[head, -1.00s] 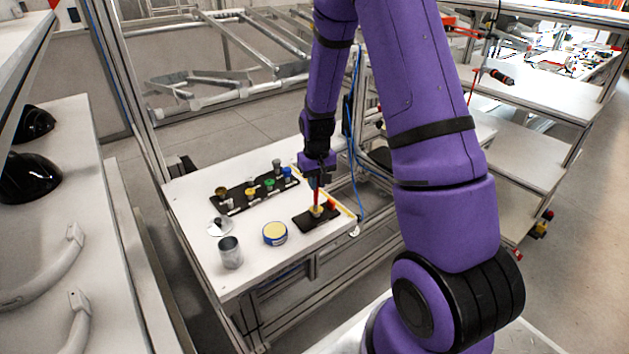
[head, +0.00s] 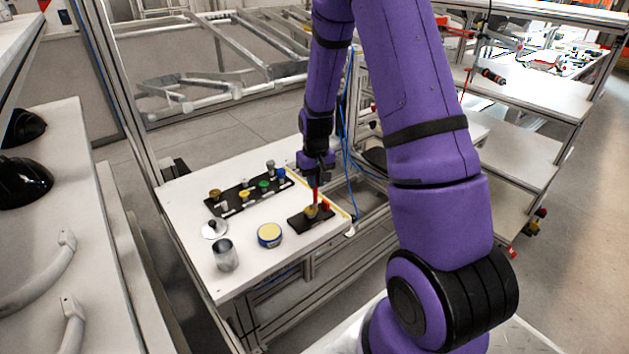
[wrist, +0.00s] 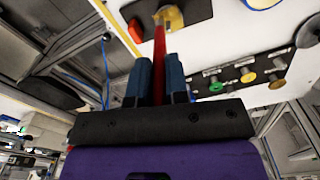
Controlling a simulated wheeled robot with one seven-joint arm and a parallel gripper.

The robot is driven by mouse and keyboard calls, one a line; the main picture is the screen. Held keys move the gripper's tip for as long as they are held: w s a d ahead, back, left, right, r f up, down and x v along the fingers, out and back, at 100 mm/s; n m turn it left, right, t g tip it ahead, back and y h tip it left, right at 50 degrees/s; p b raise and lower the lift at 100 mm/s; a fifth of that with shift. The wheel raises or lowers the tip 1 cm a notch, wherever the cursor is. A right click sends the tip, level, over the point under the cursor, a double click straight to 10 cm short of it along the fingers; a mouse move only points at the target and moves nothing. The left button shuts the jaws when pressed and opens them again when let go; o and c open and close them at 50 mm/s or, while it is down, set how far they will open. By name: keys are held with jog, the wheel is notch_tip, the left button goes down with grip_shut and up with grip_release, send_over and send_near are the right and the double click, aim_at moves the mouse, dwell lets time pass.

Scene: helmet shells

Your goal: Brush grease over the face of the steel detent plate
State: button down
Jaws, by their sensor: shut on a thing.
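My gripper (head: 317,178) is shut on the red handle of a brush (head: 315,194). In the wrist view the red handle (wrist: 159,55) runs between the two blue fingers (wrist: 158,80). The brush points down at a small yellowish plate (head: 311,212) on a black base (head: 297,224) near the table's right edge. The plate also shows in the wrist view (wrist: 174,17), partly behind the brush. The brush tip is at the plate; I cannot tell whether it touches. A round blue tin with pale yellow contents (head: 269,234) stands open beside the base.
A red piece (head: 325,204) sits at the base's far right end. A black rack (head: 240,198) with several coloured knobs lies behind. A metal cup (head: 225,256) and a silver lid (head: 214,229) are at the left. The table's (head: 285,263) front area is clear.

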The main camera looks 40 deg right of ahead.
jog(key=shift+w+d, duration=0.2)
jog(key=shift+w+d, duration=0.1)
jog(key=shift+w, duration=0.3)
jog(key=shift+w+a, duration=0.35)
jog(key=shift+w, duration=0.15)
jog(key=shift+w+a, duration=0.1)
jog(key=shift+a, duration=0.35)
jog(key=shift+s+a, duration=0.35)
jog(key=shift+a, duration=0.15)
dwell(0.4)
jog(key=shift+s+a, duration=0.1)
jog(key=shift+s, duration=0.3)
jog(key=shift+s, duration=0.3)
jog(key=shift+s+d+f, duration=0.1)
jog(key=shift+s+d, duration=0.25)
jog(key=shift+d, duration=0.05)
